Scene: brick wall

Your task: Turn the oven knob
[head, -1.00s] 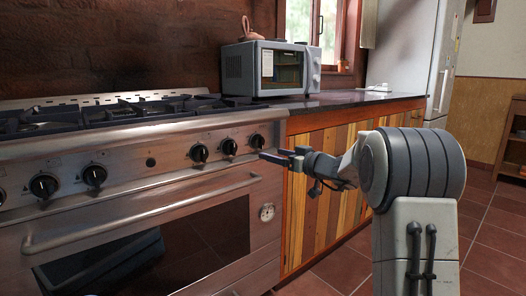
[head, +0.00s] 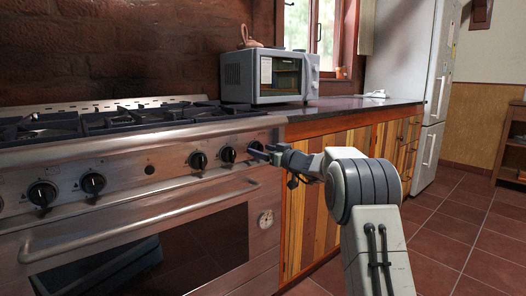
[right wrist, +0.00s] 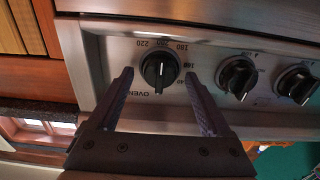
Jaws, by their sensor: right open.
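The oven knob (right wrist: 159,69) is black and round with a white pointer line, set in the steel panel and ringed by temperature numbers above the word OVEN. In the right wrist view it lies between the fingertips of my right gripper (right wrist: 160,76), with a gap on each side. The gripper is open and holds nothing. In the head view my right gripper (head: 262,154) is at the right end of the stove's knob row and partly hides the oven knob. My left gripper is not in view.
Two more knobs (head: 228,154) (head: 198,160) sit just left on the same panel. The oven door handle (head: 140,218) runs below. A wooden cabinet (head: 320,180) adjoins on the right, with a microwave (head: 272,76) on the dark counter. Open tiled floor lies at the right.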

